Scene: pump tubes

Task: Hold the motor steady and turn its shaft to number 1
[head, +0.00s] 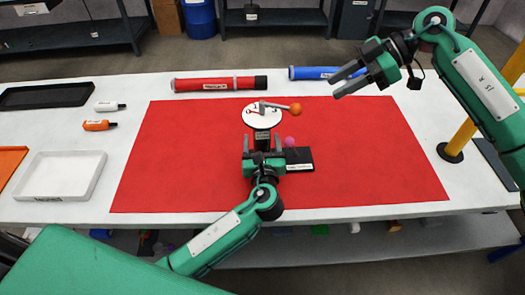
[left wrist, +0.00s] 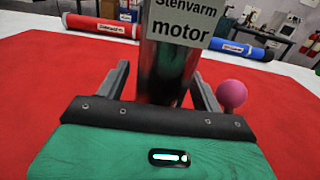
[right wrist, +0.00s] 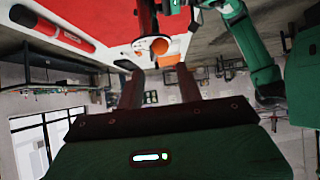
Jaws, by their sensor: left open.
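The motor (head: 262,135) stands upright near the middle of the red mat, with a white round dial (head: 256,120) on top. A grey shaft lever with an orange knob (head: 296,109) points right across the dial; its numbers are too small to read surely. My left gripper (head: 263,143) is open, with a finger on either side of the motor; the motor's labelled metal body (left wrist: 178,60) rises between the fingers in the left wrist view, with gaps visible. My right gripper (head: 338,84) is open and empty, above and right of the knob, which also shows in the right wrist view (right wrist: 159,46).
A black block (head: 300,165) and a pink ball (head: 290,142) are beside the motor. A red tube (head: 205,85) and a blue tube (head: 312,73) lie behind. White tray (head: 60,175) and markers (head: 99,125) are at left; a yellow post (head: 460,140) is at right. The mat (head: 380,160) is otherwise clear.

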